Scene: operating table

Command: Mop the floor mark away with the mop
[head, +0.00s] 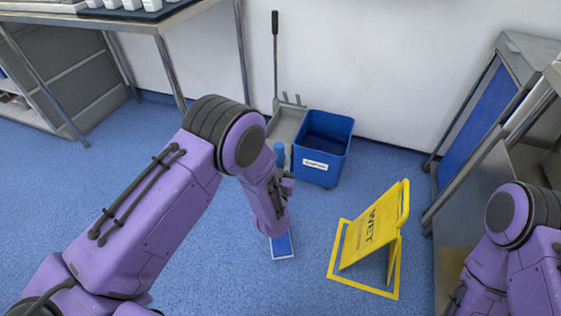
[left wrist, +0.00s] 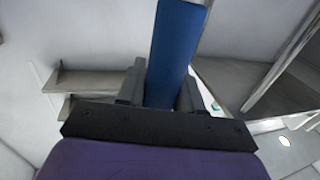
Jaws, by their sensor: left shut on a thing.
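The mop's blue handle (head: 279,155) stands up behind my left forearm in the head view. In the left wrist view my left gripper (left wrist: 162,75) is shut on the blue mop handle (left wrist: 175,45), which runs up between the two fingers. In the head view my forearm hides most of the handle and the grip. My right gripper is out of view.
A yellow wet-floor sign (head: 372,228) stands right of the mop head, within a yellow outline (head: 362,288). A blue bin (head: 322,150) and a long-handled grey dustpan (head: 286,126) stand by the wall. Metal tables flank both sides. Blue floor (head: 215,265) is clear left of the mop head.

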